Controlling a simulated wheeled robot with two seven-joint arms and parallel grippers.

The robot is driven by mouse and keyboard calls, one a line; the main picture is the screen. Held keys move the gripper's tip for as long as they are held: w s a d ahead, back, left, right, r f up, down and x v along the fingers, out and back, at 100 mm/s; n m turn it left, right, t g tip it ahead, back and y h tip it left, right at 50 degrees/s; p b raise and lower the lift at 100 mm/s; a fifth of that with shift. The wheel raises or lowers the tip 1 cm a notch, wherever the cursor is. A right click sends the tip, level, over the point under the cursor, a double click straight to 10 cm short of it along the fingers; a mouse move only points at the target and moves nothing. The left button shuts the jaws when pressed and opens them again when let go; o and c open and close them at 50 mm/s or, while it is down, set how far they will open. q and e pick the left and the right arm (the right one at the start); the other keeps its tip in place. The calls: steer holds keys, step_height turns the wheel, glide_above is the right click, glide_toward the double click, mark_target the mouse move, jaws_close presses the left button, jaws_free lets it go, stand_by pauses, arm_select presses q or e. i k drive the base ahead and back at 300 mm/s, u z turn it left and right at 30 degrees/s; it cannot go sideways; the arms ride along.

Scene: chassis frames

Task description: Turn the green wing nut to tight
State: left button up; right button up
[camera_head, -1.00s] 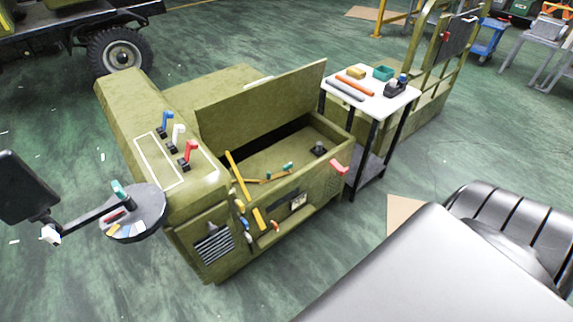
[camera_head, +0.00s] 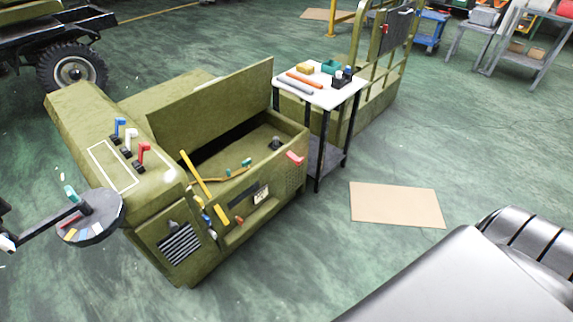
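The olive chassis box (camera_head: 271,197) stands left of centre with its lid raised. A small teal-green piece (camera_head: 246,162) sits at the end of a thin orange-brown strip in the open bay; it may be the green wing nut, but it is too small to tell its shape or how tight it is. Another teal piece (camera_head: 70,193) stands on the round dark disc (camera_head: 108,222) at the left.
Blue, white and red levers (camera_head: 143,152) stand on the box top. A yellow bar (camera_head: 203,188) leans across its front. A white-topped table (camera_head: 340,97) with tools stands behind right. A tan sheet (camera_head: 397,205) lies on the green floor, with free room around it.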

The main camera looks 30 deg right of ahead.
mark_target(246, 164)
steer(key=z, duration=0.05)
steer(key=k, duration=0.25)
steer(key=z, duration=1.45)
steer(key=i, duration=0.8)
steer(key=z, duration=0.6)
steer(key=i, duration=0.85)
steer(key=u, duration=0.65)
steer(key=i, duration=0.65)
steer(key=u, duration=0.85)
